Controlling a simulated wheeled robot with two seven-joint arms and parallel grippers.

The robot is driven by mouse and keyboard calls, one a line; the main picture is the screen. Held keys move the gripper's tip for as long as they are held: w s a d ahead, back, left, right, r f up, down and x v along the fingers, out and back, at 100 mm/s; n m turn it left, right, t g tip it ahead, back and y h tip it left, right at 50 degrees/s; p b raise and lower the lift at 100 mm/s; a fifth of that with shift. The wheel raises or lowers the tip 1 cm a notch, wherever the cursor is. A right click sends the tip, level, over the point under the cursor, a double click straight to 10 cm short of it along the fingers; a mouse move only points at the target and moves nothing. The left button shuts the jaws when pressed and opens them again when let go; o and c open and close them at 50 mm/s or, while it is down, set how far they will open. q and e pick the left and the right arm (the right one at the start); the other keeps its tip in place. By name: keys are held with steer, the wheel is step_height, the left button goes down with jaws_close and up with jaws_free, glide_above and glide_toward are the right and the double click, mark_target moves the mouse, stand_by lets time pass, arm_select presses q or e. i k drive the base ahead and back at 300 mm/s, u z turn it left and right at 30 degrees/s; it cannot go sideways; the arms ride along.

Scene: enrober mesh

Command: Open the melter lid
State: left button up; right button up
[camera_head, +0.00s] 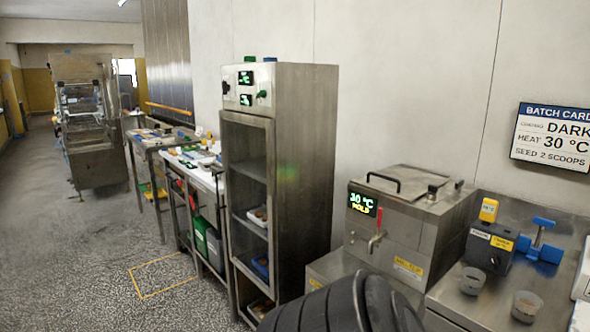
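The melter (409,238) is a steel box standing right of the middle, with a green display (362,204) reading 30 °C and a second line that looks like HOLD. Its lid (405,184) lies flat and closed on top, with a dark bar handle (384,181) near the left side. A tap (375,240) sticks out of the front. A dark ribbed arm part of mine is at the bottom middle, in front of the melter's lower part. Neither of my grippers shows.
Right of the melter, a steel counter (494,310) holds a black unit (488,248), a blue-handled tool (541,246) and two small cups (473,281). A batch card hangs on the wall (553,137). Floor is clear at left.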

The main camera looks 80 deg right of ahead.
mark_target(407, 184)
steer(key=k, duration=1.15)
steer(key=z, duration=0.55)
